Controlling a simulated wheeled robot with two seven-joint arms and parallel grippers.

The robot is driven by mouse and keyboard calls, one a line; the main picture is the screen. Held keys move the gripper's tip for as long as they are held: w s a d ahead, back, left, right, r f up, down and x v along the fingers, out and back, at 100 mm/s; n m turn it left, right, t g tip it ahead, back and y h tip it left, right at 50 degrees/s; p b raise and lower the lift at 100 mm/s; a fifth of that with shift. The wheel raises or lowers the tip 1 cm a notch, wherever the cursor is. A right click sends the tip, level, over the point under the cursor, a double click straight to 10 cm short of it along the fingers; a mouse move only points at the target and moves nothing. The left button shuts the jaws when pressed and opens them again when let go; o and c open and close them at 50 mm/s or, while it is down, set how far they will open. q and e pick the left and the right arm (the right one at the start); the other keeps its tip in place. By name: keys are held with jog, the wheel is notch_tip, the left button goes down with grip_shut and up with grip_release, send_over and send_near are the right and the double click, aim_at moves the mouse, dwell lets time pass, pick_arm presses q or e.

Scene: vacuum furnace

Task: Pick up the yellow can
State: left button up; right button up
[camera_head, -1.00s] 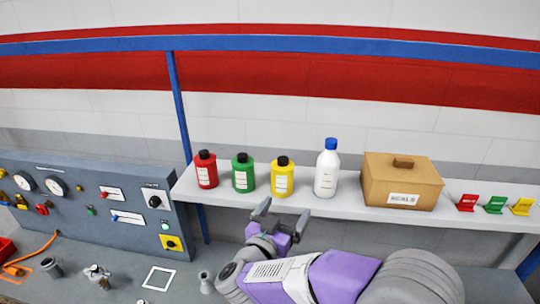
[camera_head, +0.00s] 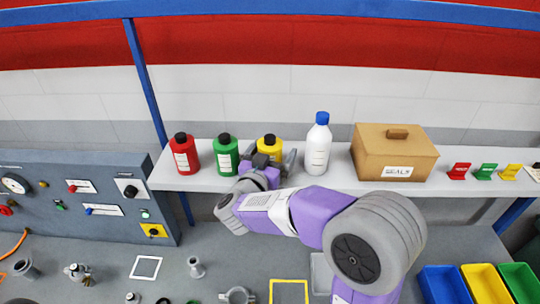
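The yellow can (camera_head: 270,148) stands upright on the white shelf (camera_head: 340,180), between a green can (camera_head: 224,155) and a white bottle with a blue cap (camera_head: 318,146). It has a black cap. My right gripper (camera_head: 269,161) is at the can, with its fingers spread and one finger to the right of it. The gripper hides the can's lower part, so I cannot tell whether the fingers touch it. My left gripper is not in view.
A red can (camera_head: 184,155) stands left of the green one. A cardboard box marked SEALS (camera_head: 393,155) and small coloured holders (camera_head: 486,172) are to the right. A control panel (camera_head: 95,205) is at left, and coloured bins (camera_head: 445,284) are at bottom right.

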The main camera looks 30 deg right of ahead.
jog(key=c, duration=1.3)
jog(key=shift+r, duration=0.1)
notch_tip(320, 180, up, 10)
jog(key=shift+p, duration=0.8)
